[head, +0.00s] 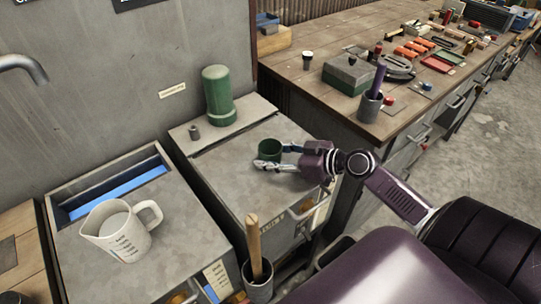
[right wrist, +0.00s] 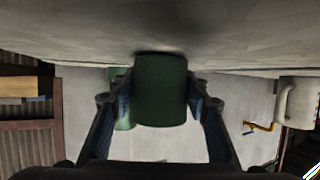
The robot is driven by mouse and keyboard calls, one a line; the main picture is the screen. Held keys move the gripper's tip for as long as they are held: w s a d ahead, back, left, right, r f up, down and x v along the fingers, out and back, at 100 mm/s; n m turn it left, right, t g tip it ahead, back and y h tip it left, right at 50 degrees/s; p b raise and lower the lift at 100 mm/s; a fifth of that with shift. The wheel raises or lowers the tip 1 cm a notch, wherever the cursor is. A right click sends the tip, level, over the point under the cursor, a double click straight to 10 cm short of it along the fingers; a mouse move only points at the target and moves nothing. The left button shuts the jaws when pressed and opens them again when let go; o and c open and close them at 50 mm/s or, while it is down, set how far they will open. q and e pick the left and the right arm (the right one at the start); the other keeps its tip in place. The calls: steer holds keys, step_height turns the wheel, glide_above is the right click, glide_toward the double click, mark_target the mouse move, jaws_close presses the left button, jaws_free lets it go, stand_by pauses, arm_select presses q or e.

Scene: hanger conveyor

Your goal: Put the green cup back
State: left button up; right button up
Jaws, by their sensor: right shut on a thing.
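The green cup (head: 270,149) is a small dark green cylinder on or just above the grey top of the right-hand cabinet (head: 240,185). My right gripper (head: 272,157) reaches in from the right and is shut on the cup. In the right wrist view the cup (right wrist: 160,90) sits between both fingers (right wrist: 160,105). The cup's base is close to the grey surface; I cannot tell whether it touches. My left gripper is not in view.
A tall green canister (head: 218,95) and a small grey cylinder (head: 195,133) stand behind the cup. A white measuring jug (head: 122,232) stands on the left cabinet. A holder with a wooden handle (head: 254,245) is at the front. A cluttered workbench (head: 310,95) is at the right.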

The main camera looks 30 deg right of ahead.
steer(key=shift+f, duration=0.15)
steer(key=o, duration=1.2)
steer(key=shift+o, duration=0.2)
steer(key=shift+r, duration=0.3)
steer(key=b+v, duration=0.2)
steer(key=v, duration=1)
